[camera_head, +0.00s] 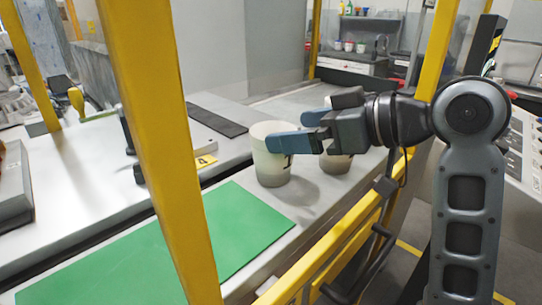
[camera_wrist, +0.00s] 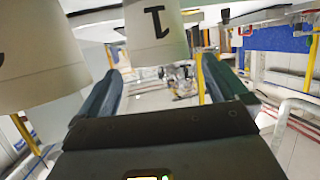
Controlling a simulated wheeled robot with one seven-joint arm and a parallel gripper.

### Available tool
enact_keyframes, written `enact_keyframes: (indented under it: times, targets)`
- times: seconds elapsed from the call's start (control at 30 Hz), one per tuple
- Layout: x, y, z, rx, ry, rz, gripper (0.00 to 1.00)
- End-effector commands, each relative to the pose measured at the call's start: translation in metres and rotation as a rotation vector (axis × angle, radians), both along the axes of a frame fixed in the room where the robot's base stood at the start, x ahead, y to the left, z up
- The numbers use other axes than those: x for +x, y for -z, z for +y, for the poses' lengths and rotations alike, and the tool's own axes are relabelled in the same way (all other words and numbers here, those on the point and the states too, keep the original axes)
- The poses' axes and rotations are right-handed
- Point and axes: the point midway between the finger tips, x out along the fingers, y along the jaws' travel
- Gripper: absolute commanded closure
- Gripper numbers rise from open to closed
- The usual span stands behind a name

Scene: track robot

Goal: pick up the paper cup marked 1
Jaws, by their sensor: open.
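The paper cup marked 1 (camera_wrist: 158,35) is pale, with a dark digit facing the camera in the wrist view. It appears ahead and between the fingers there, its far end cut off by the frame edge. It seems to be the left cup (camera_head: 270,168) in the head view, upright on the grey surface. My gripper (camera_head: 286,131) is open, fingers pointing left at that cup's upper part, one finger overlapping it in the picture. I cannot tell contact. The gripper also shows in the wrist view (camera_wrist: 160,75), with nothing clamped.
A second pale cup (camera_head: 336,164) stands close by, partly hidden behind my gripper; it looms at left in the wrist view (camera_wrist: 40,60). A green mat (camera_head: 245,225), a yellow tag marked 4 (camera_head: 205,161) and yellow posts (camera_head: 160,130) are near.

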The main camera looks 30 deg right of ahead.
Motion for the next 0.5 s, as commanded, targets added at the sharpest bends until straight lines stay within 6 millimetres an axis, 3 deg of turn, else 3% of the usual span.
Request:
enact_keyframes:
  times: [0.27,0.5]
  targets:
    - [0.018,0.008,0.010,-0.002,0.000,0.001,0.00]
    - [0.048,0.020,0.027,-0.001,-0.001,0.001,0.00]
